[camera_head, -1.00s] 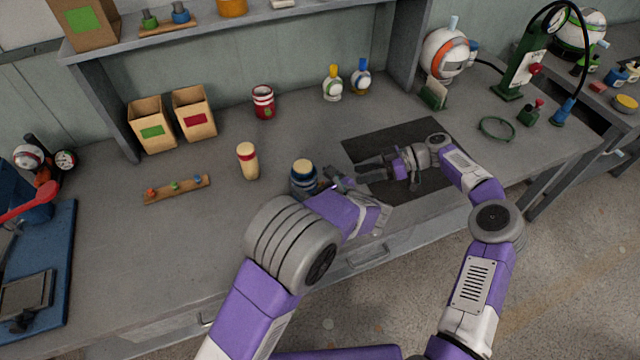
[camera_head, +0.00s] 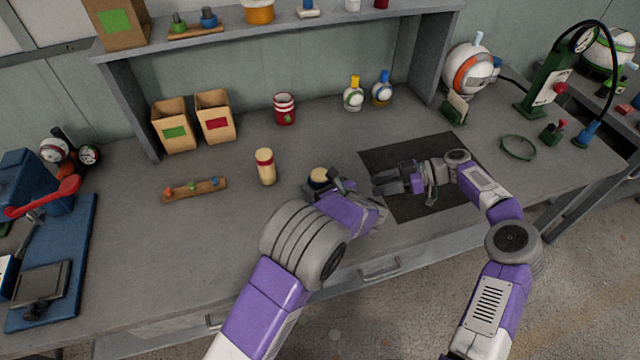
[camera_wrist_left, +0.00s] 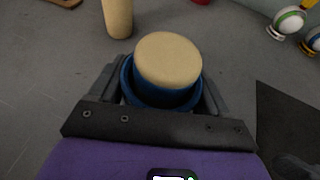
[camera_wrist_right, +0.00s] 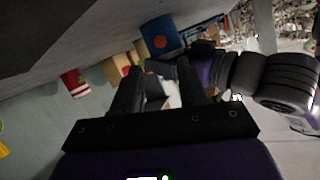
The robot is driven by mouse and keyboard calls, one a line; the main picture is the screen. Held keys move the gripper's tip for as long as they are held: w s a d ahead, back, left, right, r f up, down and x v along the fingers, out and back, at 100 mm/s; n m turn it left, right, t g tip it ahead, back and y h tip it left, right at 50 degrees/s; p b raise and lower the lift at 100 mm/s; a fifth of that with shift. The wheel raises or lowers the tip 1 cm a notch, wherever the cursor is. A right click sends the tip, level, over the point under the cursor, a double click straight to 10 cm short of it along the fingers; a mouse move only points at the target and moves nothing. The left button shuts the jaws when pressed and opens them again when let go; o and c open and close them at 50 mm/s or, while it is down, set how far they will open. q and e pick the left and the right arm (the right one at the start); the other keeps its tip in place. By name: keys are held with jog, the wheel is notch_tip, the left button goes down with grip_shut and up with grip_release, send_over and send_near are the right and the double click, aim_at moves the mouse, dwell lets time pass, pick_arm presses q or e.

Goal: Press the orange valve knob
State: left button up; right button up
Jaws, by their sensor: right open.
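A blue pot with a tan top (camera_wrist_left: 168,62) stands between the two fingers of my left gripper (camera_wrist_left: 165,95). The fingers lie close along both its sides; whether they press on it is unclear. In the head view my left gripper (camera_head: 338,188) hides most of the pot, and its tan top (camera_head: 320,176) shows. My right gripper (camera_head: 386,182) is open and empty over the black mat (camera_head: 415,207). I cannot pick out the orange valve knob for certain; a small wooden strip (camera_head: 208,192) carries red-orange, green and blue knobs, and an orange-banded ball (camera_head: 470,70) stands at the back right.
A cream cylinder with a red band (camera_head: 265,168) stands left of the pot. Two open boxes (camera_head: 174,126), a red-white can (camera_head: 284,109) and two bottles (camera_head: 353,95) stand further back. A blue press with a red lever (camera_head: 42,200) is at far left.

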pick_arm(q)
jog(key=shift+c, duration=1.4)
pick_arm(e)
jog(key=shift+c, duration=0.9)
jog(key=shift+r+m, duration=0.1)
jog(key=shift+m, duration=0.4)
jog(key=c, duration=0.5)
jog(key=shift+r+m+h, duration=0.1)
jog(key=shift+m+h, duration=0.2)
jog(key=shift+m, duration=0.2)
grip_shut()
jog(key=m, duration=0.2)
jog(key=m+h, duration=0.1)
jog(key=shift+s+d+r, duration=0.1)
jog(key=shift+d+r, duration=0.15)
jog(key=shift+r, duration=0.15)
jog(key=d+r+m+h, duration=0.1)
jog(key=m, duration=0.2)
jog(key=r+m+h, duration=0.1)
jog(key=m, duration=0.3)
jog(key=d+r+m+h, duration=0.1)
jog(key=m, duration=0.3)
jog(key=shift+s+d+r, duration=0.15)
jog(key=shift+s+d, duration=0.05)
jog(key=shift+d, duration=0.1)
